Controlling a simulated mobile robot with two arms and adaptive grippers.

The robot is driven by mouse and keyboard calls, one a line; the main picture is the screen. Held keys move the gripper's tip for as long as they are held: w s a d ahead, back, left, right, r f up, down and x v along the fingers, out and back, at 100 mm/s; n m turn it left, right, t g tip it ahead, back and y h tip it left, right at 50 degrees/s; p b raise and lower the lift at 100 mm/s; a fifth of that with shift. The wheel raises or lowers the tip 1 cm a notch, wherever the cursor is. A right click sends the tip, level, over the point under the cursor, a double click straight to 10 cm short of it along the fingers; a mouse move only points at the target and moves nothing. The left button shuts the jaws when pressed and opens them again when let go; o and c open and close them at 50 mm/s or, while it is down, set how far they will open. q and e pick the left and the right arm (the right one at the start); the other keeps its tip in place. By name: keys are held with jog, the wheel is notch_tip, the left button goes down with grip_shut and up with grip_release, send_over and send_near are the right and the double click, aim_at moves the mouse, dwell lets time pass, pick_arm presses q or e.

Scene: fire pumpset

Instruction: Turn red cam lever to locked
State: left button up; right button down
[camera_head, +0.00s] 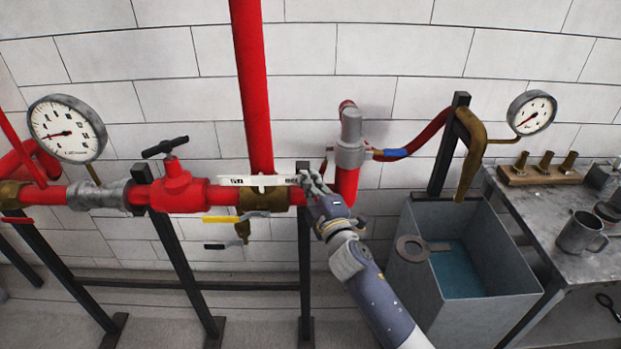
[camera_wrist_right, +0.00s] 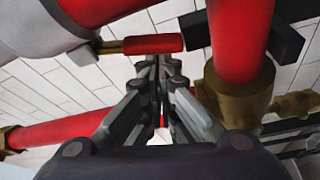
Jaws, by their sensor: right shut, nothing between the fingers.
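The red cam lever (camera_wrist_right: 155,43) shows in the right wrist view as a short red grip on a brass stem, coming off the side of a grey coupling (camera_wrist_right: 45,25). In the head view the coupling (camera_head: 350,152) sits on the red pipe bend, and the lever (camera_head: 324,167) is a thin red strip at its left. My right gripper (camera_head: 306,176) is shut and empty. Its fingertips (camera_wrist_right: 158,66) point at the lever's grip and appear very close to it; I cannot tell whether they touch. My left gripper is not in view.
A red vertical pipe (camera_head: 252,90) and a brass valve with a white lever (camera_head: 240,181) stand left of the gripper. A yellow lever (camera_head: 235,217) is below. A grey water tank (camera_head: 415,280) and a workbench (camera_head: 560,225) are at the right.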

jog(key=shift+d+f+n+g+p, duration=0.3)
jog(key=shift+d+f+n+p, duration=0.1)
jog(key=shift+d+n+p, duration=0.5)
jog(key=shift+a, duration=0.1)
